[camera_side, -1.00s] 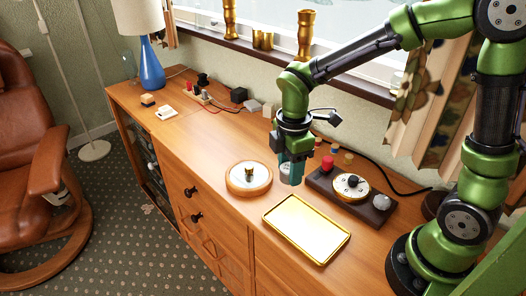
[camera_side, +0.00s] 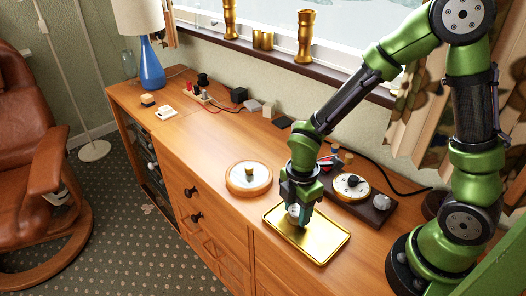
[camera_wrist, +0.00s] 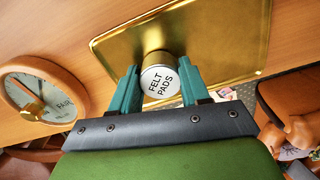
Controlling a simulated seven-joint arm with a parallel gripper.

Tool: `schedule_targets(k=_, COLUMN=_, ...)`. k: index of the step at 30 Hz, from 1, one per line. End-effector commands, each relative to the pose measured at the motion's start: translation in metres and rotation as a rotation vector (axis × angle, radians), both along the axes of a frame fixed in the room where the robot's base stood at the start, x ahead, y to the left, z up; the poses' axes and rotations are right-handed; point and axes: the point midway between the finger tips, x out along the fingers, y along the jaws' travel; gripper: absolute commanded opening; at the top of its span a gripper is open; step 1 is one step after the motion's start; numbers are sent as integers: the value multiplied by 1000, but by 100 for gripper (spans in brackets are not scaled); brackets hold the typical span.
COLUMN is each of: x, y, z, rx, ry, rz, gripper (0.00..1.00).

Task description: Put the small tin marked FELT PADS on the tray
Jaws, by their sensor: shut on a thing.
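The small tin (camera_wrist: 160,80) has a gold side and a white lid reading FELT PADS. In the wrist view it sits between the teal fingers of my gripper (camera_wrist: 158,75), which is shut on it. The gold tray (camera_side: 330,243) lies on the wooden sideboard. In the side view my gripper (camera_side: 301,222) is low over the left part of the tray, with the tin mostly hidden by the fingers. The tray also fills the area beyond the tin in the wrist view (camera_wrist: 220,35). I cannot tell whether the tin touches it.
A round wooden-rimmed dial (camera_side: 235,187) lies left of the tray; it also shows in the wrist view (camera_wrist: 70,88). A dark board with a knob (camera_side: 378,211) stands close behind the tray on the right. The sideboard front edge runs near the tray. Small blocks and cables lie farther back.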

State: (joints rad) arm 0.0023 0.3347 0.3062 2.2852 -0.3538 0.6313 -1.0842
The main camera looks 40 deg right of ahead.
Motion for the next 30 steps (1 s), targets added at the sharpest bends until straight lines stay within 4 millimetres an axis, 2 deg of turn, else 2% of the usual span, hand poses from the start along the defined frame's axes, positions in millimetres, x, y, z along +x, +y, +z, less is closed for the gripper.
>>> schedule_targets(k=7, x=0, y=0, z=-3, rx=0, ry=1, rz=0, gripper=15)
schedule_targets(k=8, x=0, y=0, z=-3, rx=0, ry=0, rz=0, gripper=49)
schedule_targets(k=12, x=0, y=0, z=-3, rx=0, ry=0, rz=0, gripper=70)
schedule_targets(k=23, x=1, y=0, z=2, rx=0, ry=-2, rz=-1, gripper=71)
schedule_targets(k=26, x=2, y=0, z=14, rx=-1, ry=-6, rz=-2, gripper=71)
schedule_targets(k=30, x=2, y=0, z=43, rx=0, ry=-10, rz=-4, gripper=71)
